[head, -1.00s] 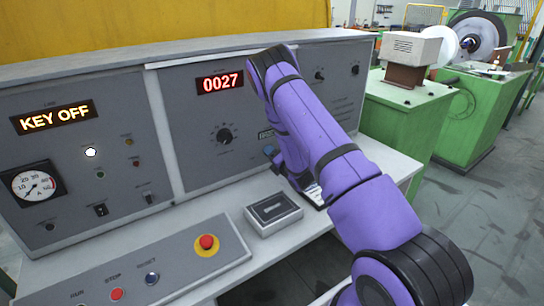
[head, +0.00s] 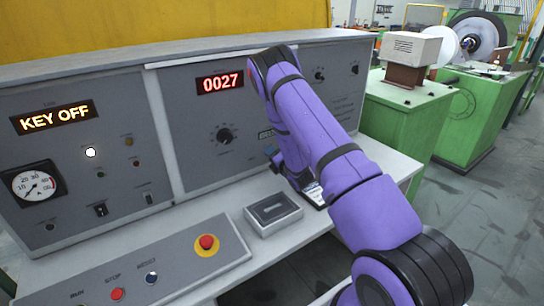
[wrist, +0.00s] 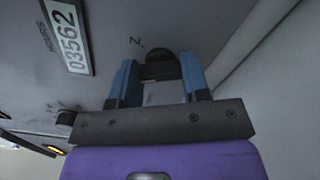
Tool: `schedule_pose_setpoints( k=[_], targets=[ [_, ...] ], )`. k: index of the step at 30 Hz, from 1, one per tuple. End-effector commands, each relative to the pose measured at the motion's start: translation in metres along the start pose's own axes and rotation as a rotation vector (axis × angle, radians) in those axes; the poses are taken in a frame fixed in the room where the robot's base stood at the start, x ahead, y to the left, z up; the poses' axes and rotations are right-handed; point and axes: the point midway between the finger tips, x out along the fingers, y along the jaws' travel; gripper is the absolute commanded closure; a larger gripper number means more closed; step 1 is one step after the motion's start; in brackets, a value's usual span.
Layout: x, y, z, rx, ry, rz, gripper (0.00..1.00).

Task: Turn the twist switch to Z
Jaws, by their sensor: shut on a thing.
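The twist switch (wrist: 160,66) is a dark knob on the grey panel, seen upside down and close up in the wrist view. A letter Z (wrist: 137,42) is printed on the panel just beyond its upper left. My gripper (wrist: 158,76) has its two blue fingers on either side of the knob and is shut on it. The fingers cover the knob's sides, so I cannot tell which way it points. In the head view my purple arm hides the switch; only a bit of my gripper's blue finger (head: 271,152) shows at the panel's lower part.
An hours counter (wrist: 68,35) reading 03562 is beside the switch in the wrist view. A grey box (head: 273,213) and red emergency button (head: 207,242) are on the desk.

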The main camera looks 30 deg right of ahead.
Motion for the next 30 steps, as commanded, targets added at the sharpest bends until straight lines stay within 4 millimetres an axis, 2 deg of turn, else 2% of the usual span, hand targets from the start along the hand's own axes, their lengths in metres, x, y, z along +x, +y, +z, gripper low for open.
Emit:
schedule_pose_setpoints(
  k=[30],
  targets=[
    [-0.0009, -0.0023, -0.0004, 0.841, -0.002, -0.003, 0.81]
  ],
)
